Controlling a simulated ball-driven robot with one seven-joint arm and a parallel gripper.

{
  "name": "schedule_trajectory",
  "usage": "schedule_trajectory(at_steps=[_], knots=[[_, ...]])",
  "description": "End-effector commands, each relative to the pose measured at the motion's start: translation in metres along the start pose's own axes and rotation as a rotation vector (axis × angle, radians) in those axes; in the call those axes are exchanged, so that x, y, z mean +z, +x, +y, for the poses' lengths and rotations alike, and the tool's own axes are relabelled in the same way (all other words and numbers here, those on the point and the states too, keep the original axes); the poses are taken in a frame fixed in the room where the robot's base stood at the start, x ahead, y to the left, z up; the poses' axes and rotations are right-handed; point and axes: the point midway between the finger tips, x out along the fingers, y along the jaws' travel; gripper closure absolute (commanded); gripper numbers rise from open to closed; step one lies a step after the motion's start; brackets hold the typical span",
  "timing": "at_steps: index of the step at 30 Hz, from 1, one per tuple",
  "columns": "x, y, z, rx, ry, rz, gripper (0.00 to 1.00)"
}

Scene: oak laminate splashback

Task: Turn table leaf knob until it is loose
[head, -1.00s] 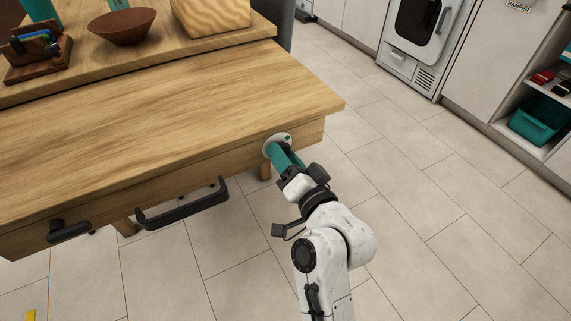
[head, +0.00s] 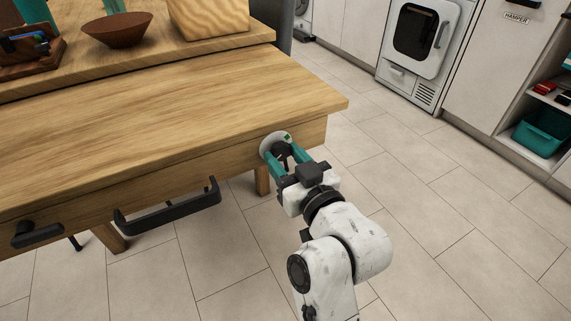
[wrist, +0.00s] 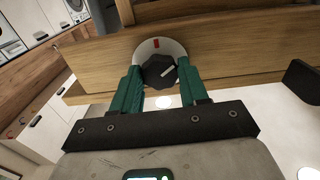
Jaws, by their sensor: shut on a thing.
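The table leaf knob (wrist: 158,73) is dark, with a scalloped edge and a pale pointer line aimed to the upper right in the wrist view. It sits on a round white dial plate (wrist: 147,48) with a red mark at the top. In the head view the plate (head: 269,142) is on the wooden table's (head: 190,95) front apron near its right end, and a green mark shows at its upper right. My gripper (wrist: 159,80) has one teal finger on each side of the knob and is shut on it. In the head view my gripper (head: 286,157) partly hides the knob.
A black bar handle (head: 170,214) and a black lever-like handle (head: 37,235) stick out from the apron to the left. A wooden bowl (head: 117,32) stands at the back. The tiled floor (head: 420,190) to the right is clear.

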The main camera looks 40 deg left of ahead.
Motion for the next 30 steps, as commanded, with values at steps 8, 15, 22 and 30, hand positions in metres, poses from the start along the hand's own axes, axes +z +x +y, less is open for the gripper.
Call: schedule_trajectory(at_steps=[8, 15, 22, 30], knots=[[0.0040, 0.0002, -0.0005, -0.002, -0.092, -0.007, 0.87], [0.0035, 0.0002, -0.0005, -0.002, -0.112, -0.008, 0.87], [0.0036, 0.0002, -0.0004, -0.002, -0.112, -0.008, 0.87], [0.0023, 0.0001, -0.0002, -0.001, -0.112, -0.005, 0.36]])
